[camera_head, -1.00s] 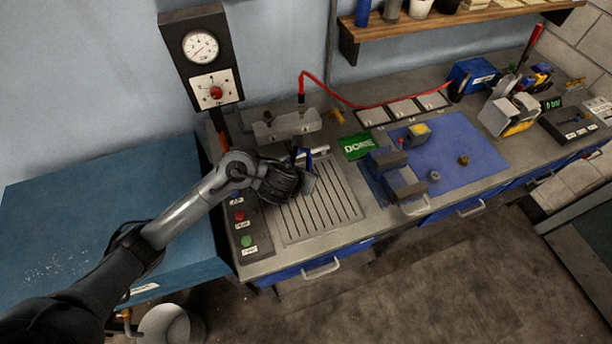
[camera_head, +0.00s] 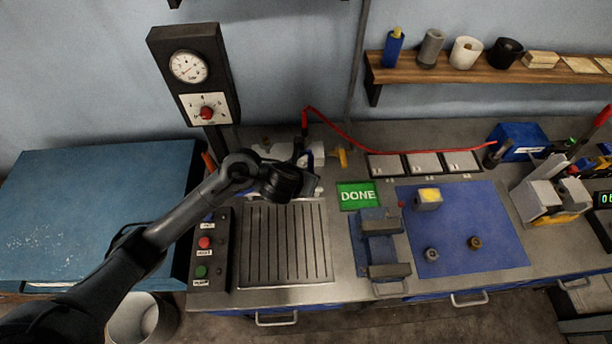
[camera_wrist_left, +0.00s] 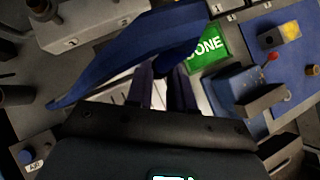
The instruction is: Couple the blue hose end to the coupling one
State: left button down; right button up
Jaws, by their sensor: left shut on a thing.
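My left gripper (camera_head: 303,168) is in front of the grey coupling block (camera_head: 268,151) at the back of the bench. In the left wrist view its fingers (camera_wrist_left: 166,82) are shut on the blue hose (camera_wrist_left: 125,50), which runs across the fingertips. In the head view only a bit of blue shows at the fingers, and the arm hides part of the block. The block also shows in the left wrist view (camera_wrist_left: 98,22), apart from the fingers and beyond the hose. I cannot tell which coupling is number one, nor whether the hose end touches it. My right gripper is not in view.
A red hose (camera_head: 345,136) rises from the block and runs right. The slatted tray (camera_head: 285,245) is clear.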

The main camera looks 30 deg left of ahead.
pick_arm(q)
jog(key=w+a+f+n+y+p, duration=0.35)
jog(key=w+a+p, duration=0.3)
jog(key=a, duration=0.45)
jog(key=w+a+r+n+g+p, duration=0.1)
jog(key=w+a+r+n+p, duration=0.2)
jog(key=a+r+p, duration=0.65)
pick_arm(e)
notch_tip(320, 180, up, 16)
pick_arm(q)
jog(key=shift+y, duration=0.45)
jog(key=shift+w+f+b, duration=0.15)
jog(key=shift+f+b, duration=2.15)
jog(key=shift+f, duration=0.75)
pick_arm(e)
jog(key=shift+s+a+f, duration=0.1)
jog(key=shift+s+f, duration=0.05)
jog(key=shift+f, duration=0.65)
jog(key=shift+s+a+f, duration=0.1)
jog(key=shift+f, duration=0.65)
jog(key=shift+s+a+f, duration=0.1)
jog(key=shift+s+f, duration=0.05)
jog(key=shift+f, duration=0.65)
pick_arm(q)
jog(key=shift+f+b, duration=1.3)
jog(key=shift+f, duration=0.3)
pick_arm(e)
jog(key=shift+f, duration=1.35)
